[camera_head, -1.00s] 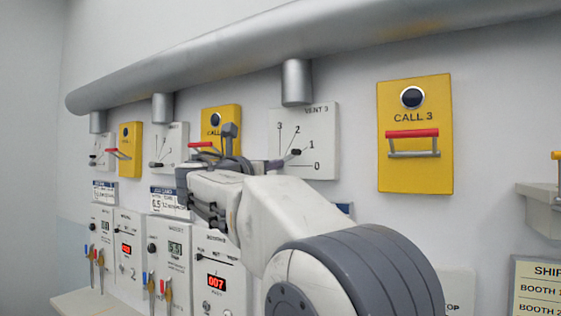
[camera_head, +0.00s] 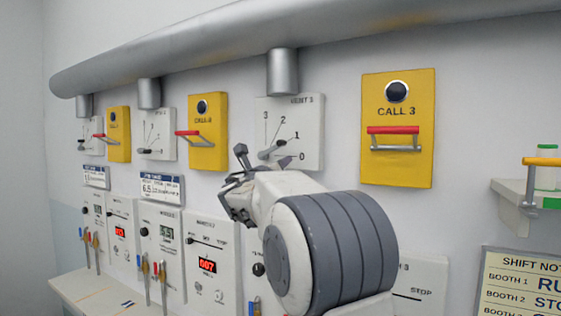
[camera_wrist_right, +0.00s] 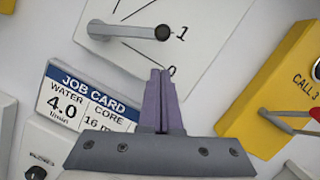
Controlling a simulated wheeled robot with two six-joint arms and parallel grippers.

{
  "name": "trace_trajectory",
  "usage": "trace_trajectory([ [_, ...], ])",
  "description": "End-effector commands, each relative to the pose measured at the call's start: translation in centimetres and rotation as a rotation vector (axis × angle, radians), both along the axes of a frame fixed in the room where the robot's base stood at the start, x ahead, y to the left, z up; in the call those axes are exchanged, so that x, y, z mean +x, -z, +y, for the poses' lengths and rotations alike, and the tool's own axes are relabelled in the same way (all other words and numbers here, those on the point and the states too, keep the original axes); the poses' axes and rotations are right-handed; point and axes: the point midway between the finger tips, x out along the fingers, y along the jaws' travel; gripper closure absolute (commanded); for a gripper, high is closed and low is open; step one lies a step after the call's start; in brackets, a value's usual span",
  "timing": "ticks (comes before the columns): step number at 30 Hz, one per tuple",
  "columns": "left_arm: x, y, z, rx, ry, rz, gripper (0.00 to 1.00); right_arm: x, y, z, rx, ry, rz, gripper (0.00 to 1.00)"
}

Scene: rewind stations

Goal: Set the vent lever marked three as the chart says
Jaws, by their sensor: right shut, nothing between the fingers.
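The white VENT 3 panel (camera_head: 312,118) hangs under the silver duct, with a scale marked 3, 2, 1, 0. Its grey lever with a black knob (camera_head: 281,144) points at 1; the wrist view shows the lever (camera_wrist_right: 130,31) lying along the 1 line. My right gripper (camera_head: 238,165) is below and left of this panel. In the wrist view its fingers (camera_wrist_right: 160,72) are shut together and empty, apart from the lever. My left gripper is out of view. A job card (camera_wrist_right: 85,98) reads WATER 4.0 l/min and CORE 16, the rest hidden by my gripper.
The yellow CALL 3 box (camera_head: 398,150) with a red-handled bar is right of the vent panel. Another yellow call box (camera_head: 208,150) is left. A shelf (camera_head: 510,205) juts out at right, above a partly cut-off shift notice (camera_head: 520,285). Control panels line the wall below.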

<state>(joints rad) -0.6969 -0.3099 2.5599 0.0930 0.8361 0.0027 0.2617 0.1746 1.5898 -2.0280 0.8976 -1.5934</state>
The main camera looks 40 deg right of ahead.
Motion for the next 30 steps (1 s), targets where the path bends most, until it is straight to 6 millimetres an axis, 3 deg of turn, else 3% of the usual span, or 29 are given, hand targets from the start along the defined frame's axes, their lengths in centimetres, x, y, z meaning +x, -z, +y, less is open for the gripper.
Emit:
trace_trajectory([
  [1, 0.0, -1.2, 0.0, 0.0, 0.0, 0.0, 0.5, 0.3, -1.2, 0.1, 0.0, 0.0, -0.001, 1.0],
  [6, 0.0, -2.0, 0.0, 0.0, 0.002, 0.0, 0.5, 0.8, -2.1, 0.3, 0.0, 0.002, 0.002, 1.0],
  [19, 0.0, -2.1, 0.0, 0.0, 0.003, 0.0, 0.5, 0.8, -2.3, 0.3, 0.0, 0.004, 0.0, 1.0],
  [24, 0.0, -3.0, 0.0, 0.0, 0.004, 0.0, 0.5, 1.3, -3.7, 0.4, 0.001, 0.003, 0.0, 1.0],
  [30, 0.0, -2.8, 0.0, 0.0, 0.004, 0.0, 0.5, 1.3, -3.6, 0.4, 0.001, 0.005, 0.0, 1.0],
])
